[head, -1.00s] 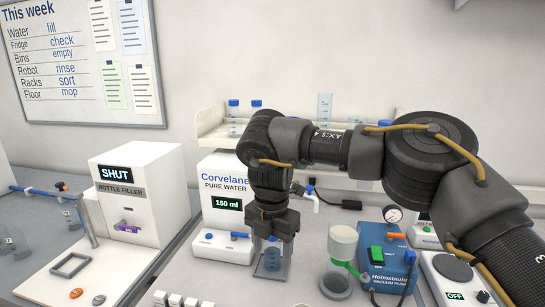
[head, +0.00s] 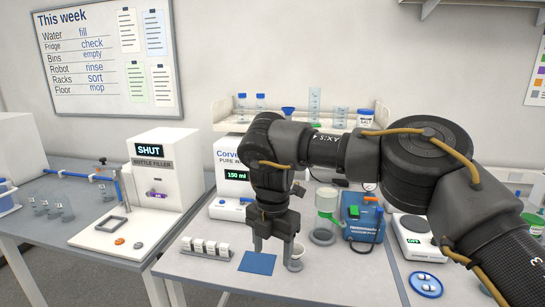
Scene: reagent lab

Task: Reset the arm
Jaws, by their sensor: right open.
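My right arm reaches in from the right, and its dark gripper (head: 274,250) points down over the near part of the bench. Its two grey fingers are apart with nothing clearly held between them. A small white cup (head: 296,264) stands close beside or behind the right-hand finger; I cannot tell whether they touch. A flat blue mat (head: 257,264) lies on the bench just below and to the left of the fingers. My left gripper is not in view.
The water dispenser (head: 235,176) is behind my arm, partly hidden. A row of small white blocks (head: 206,248) lies left of the mat. The blue vacuum pump (head: 362,222), a clear green-topped vessel (head: 326,207) and a scale (head: 417,238) stand right.

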